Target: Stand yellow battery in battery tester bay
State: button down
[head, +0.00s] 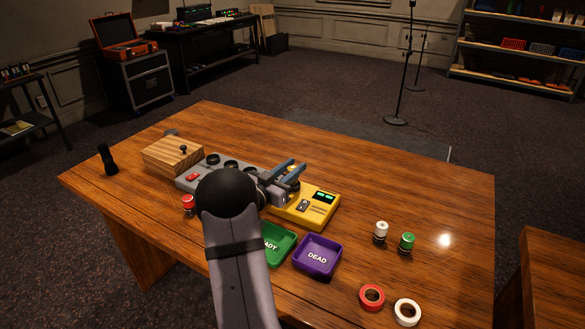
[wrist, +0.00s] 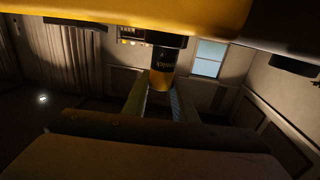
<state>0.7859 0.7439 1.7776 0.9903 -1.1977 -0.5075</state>
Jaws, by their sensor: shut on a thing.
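The yellow battery tester (head: 323,213) sits on the desk just right of my arm, with two green displays on its top. My gripper (head: 291,170) is over the tester's far left part, and its fingers hide the bay in the head view. In the wrist view my gripper (wrist: 160,98) is shut on the yellow battery (wrist: 160,82), which has a dark band with lettering. The battery's dark end meets the dark underside edge of the yellow body (wrist: 110,18) filling the top of that view. I cannot tell whether it is in the bay or only near it.
Green (head: 280,247) and purple (head: 318,257) trays lie in front of the tester. White (head: 381,230) and green (head: 407,242) batteries stand right; a red one (head: 188,202) stands left. A grey knobbed unit (head: 190,181) and wooden block (head: 172,157) are left. Tape rolls (head: 372,297) lie front right.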

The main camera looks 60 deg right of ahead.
jog(key=shift+f, duration=0.25)
jog(key=c, duration=1.7)
grip_release()
jog(key=shift+a, duration=0.1)
